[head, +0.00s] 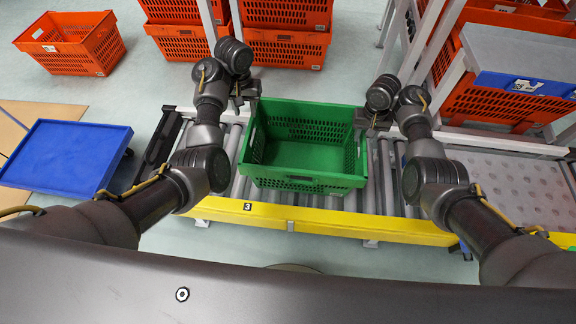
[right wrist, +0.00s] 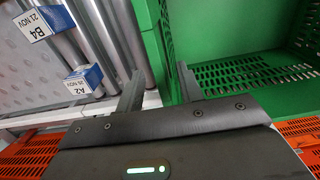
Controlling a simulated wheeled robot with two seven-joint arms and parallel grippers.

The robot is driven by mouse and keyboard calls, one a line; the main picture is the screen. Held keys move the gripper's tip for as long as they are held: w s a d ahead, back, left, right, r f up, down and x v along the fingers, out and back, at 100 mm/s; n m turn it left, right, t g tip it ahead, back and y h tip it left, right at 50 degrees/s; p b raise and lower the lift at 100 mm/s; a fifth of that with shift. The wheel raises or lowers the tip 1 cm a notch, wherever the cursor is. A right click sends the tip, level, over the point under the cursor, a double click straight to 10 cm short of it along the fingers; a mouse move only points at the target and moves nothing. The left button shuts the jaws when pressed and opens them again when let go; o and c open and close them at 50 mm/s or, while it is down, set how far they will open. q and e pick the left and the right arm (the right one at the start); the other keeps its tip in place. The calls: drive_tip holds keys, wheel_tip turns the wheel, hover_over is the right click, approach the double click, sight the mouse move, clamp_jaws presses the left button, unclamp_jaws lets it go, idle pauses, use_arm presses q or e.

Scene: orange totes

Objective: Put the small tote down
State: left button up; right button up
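The small tote is a green open crate (head: 304,182) with slotted walls, empty and upright over the roller conveyor between my two arms. I cannot tell whether its base touches the rollers. My left gripper (head: 246,98) is at its far left corner; its fingers are too small to read. My right gripper (head: 366,122) is at its far right side. In the right wrist view the two fingers (right wrist: 160,88) stand apart, one on each side of the green wall (right wrist: 157,35), with a gap showing beside the wall.
The conveyor has a yellow front rail (head: 300,215) and bare rollers (head: 382,180) right of the tote. Orange totes (head: 287,48) stand behind it. A blue cart (head: 66,157) is at left. Labelled boxes (right wrist: 84,80) show near the rollers in the right wrist view.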

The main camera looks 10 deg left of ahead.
wheel_tip(320, 180, up, 4)
drive_tip(key=shift+a+f, duration=0.1)
drive_tip(key=shift+a, duration=0.05)
drive_tip(key=shift+r, duration=0.65)
